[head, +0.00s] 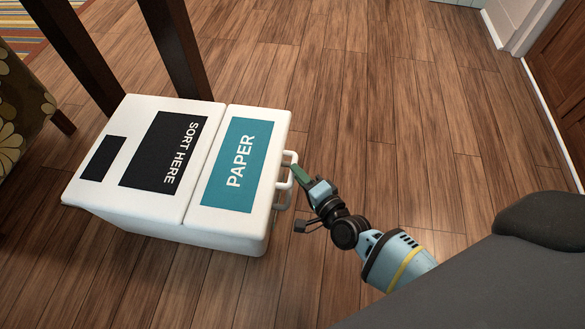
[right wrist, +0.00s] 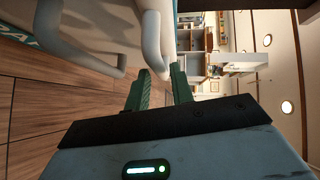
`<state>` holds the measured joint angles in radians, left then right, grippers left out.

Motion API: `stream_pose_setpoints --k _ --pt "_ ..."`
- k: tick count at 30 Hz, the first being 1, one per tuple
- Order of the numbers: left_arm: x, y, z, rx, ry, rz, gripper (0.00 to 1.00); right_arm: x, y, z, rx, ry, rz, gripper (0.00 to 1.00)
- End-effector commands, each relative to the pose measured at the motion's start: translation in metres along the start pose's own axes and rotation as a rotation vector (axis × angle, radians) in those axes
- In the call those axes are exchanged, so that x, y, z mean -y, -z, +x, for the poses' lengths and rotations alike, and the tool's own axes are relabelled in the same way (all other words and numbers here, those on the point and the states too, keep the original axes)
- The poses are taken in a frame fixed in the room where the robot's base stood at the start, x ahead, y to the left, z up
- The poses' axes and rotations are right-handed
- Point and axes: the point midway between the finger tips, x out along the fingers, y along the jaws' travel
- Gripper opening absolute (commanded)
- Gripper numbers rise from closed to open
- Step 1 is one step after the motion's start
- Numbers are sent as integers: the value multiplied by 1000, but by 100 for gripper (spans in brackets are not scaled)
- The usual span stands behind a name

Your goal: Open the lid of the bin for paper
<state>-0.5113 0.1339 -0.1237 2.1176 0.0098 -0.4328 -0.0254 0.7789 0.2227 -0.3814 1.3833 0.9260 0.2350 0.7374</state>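The white bin (head: 271,121) stands on the wood floor in the head view. Its right-hand lid carries a teal PAPER label (head: 238,168) and looks closed. White handles (head: 284,185) stick out from the bin's right side. My right gripper (head: 296,171) is at these handles, with its green fingers pointing toward the bin. In the right wrist view, the two fingers (right wrist: 161,80) are apart, and the end of a white handle (right wrist: 153,42) shows between their tips. I cannot tell whether they touch it. My left gripper is out of view.
The bin's other lid (head: 146,107) is marked SORT HERE. Dark wooden legs (head: 178,48) stand close behind the bin. A patterned seat (head: 20,105) is at the left edge. The floor (head: 400,110) right of the bin is clear up to the wall and door (head: 562,75).

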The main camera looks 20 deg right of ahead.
Motion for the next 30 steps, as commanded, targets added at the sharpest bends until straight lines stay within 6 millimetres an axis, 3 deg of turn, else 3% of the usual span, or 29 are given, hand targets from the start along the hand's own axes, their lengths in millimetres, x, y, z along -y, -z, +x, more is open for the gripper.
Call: stream_pose_setpoints --k 6,17,23,30 --pt "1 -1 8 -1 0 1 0 0 0 26 1 0 0 23" --pt "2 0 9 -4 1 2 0 0 0 31 1 0 -1 23" --pt "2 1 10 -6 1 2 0 0 0 31 1 0 -1 1" --pt "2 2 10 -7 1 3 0 0 0 31 1 0 -1 0"
